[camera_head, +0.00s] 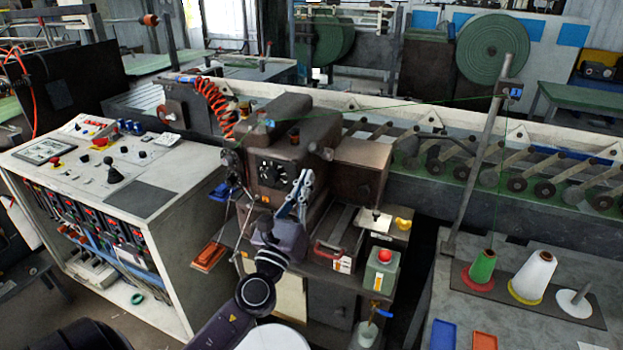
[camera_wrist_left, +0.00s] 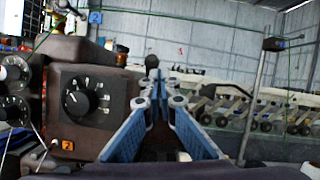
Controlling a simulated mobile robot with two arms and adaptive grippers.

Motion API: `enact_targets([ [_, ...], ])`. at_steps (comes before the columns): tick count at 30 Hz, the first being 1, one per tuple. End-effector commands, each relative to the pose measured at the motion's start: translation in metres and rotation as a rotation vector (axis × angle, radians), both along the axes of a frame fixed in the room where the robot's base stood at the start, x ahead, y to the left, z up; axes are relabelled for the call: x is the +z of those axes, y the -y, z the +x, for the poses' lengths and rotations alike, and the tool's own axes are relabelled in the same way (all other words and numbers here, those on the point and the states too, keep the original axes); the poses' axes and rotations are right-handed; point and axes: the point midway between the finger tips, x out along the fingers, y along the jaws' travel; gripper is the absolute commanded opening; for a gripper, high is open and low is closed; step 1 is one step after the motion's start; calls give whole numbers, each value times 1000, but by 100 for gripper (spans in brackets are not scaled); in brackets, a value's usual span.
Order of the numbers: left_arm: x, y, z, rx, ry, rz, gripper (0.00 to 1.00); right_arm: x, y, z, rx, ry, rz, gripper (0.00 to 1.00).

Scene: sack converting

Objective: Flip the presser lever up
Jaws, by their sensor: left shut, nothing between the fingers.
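The brown sewing machine head (camera_head: 300,130) stands in the middle of the head view, with a black dial on its front. A dark ball-ended knob (camera_wrist_left: 152,62), perhaps the end of the presser lever, shows just beyond my fingertips in the left wrist view; a dark knob (camera_head: 326,153) also shows by the machine in the head view. My left gripper (camera_head: 306,176) has its blue fingers shut and empty, pointing up in front of the machine; they meet in the left wrist view (camera_wrist_left: 158,82). The fingers hide most of the lever, and I cannot tell if they touch it. My right gripper is not in view.
A control cabinet (camera_head: 140,195) stands to the left. A green box with a red button (camera_head: 383,268) is right of the arm. Thread cones (camera_head: 532,272) stand on a table at the right, beside an upright pole (camera_head: 475,160). A conveyor runs behind.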

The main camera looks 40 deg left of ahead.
Motion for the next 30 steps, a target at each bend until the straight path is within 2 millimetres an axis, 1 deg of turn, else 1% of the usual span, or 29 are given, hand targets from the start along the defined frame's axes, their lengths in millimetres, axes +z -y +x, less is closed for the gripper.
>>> enact_targets([
  [1,3,3,-10,-1,-4,-1,0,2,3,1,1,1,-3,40],
  [4,9,8,-26,0,-4,-2,0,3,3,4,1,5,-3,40],
  [6,13,11,-35,-1,-5,-2,0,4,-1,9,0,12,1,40],
  [9,16,14,-45,-1,-6,-1,0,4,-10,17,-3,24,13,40],
  [12,19,16,-51,-1,-6,-2,0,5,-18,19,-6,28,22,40],
  [21,20,16,-54,-1,-6,-2,0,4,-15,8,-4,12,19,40],
  [30,20,16,-54,-1,-6,-2,0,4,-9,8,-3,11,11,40],
])
